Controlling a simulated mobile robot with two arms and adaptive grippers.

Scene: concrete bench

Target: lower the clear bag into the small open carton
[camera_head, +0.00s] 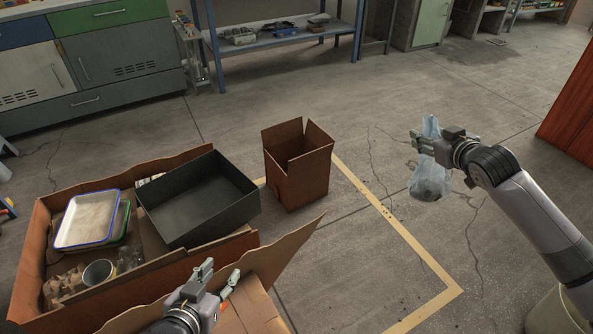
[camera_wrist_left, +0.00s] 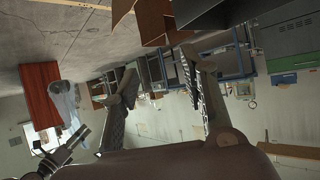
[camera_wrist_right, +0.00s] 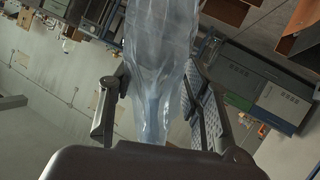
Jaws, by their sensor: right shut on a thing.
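The clear bag (camera_head: 430,180) hangs from my right gripper (camera_head: 432,142) on the right side of the head view, in the air over the floor, with something dim inside its rounded lower part. My right gripper is shut on the bag's gathered neck; the bag (camera_wrist_right: 160,60) fills the middle of the right wrist view. The small open carton (camera_head: 300,180) stands upright on the floor in the middle, flaps up, left of the bag and well apart from it. My left gripper (camera_head: 217,279) is open and empty at the lower left, above the large carton's flap.
A large open carton (camera_head: 25,275) at the left holds a dark grey bin (camera_head: 180,240), a blue-rimmed tray (camera_head: 88,220), a cup (camera_head: 98,272) and other items. Yellow tape (camera_head: 410,245) marks the floor. The floor between small carton and bag is clear. Cabinets (camera_head: 125,60) stand behind.

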